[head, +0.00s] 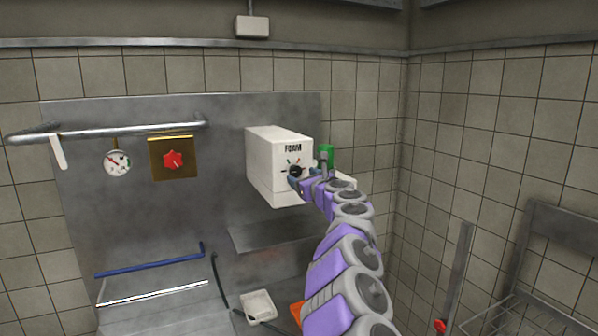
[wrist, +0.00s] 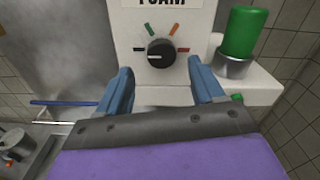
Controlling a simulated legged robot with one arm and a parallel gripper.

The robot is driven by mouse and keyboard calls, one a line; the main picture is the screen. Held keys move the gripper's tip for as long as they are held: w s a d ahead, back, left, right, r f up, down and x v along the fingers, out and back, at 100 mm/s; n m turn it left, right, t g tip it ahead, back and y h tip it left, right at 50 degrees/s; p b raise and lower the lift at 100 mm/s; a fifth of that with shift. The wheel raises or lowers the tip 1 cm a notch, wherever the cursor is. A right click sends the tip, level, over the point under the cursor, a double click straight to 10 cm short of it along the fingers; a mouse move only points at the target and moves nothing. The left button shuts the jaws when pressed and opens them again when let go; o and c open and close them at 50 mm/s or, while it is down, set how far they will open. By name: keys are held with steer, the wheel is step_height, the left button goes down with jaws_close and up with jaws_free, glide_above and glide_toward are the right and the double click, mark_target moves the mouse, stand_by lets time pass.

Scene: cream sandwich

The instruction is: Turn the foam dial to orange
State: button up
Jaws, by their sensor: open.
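The foam dial is a round black knob (wrist: 161,54) on the front of a white box labelled FOAM (head: 272,172). Around the knob are a dark mark at left, a green mark at upper left, an orange mark (wrist: 174,29) at upper right and a red mark at right. A pale pointer line on the knob seems to face the dark left mark. My gripper (wrist: 161,74) is open, its blue fingers on either side of and just below the knob, with nothing between them. In the head view my gripper (head: 302,181) partly covers the dial.
A green cylinder (wrist: 240,32) stands in a metal holder right of the box, close to my right finger. A red knob on a brass plate (head: 173,159), a gauge (head: 117,163) and a metal rail (head: 110,131) are on the wall to the left.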

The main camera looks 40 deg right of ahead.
mark_target(297, 172)
steer(key=shift+w+a+r+p, duration=0.15)
steer(key=shift+w+a+p, duration=0.2)
steer(key=shift+w, duration=0.35)
steer(key=shift+w+d, duration=0.15)
steer(key=shift+w, duration=0.15)
steer(key=shift+w+d+f+p, duration=0.2)
steer(key=shift+w+d+p, duration=0.95)
steer(key=shift+d, duration=0.2)
steer(key=shift+w+a+r, duration=0.1)
steer(key=shift+w+a, duration=0.15)
steer(key=shift+a, duration=0.6)
steer(key=shift+d, duration=0.7)
steer(key=c, duration=0.5)
steer(key=shift+a, duration=0.3)
steer(key=c, duration=0.6)
steer(key=shift+o, duration=0.2)
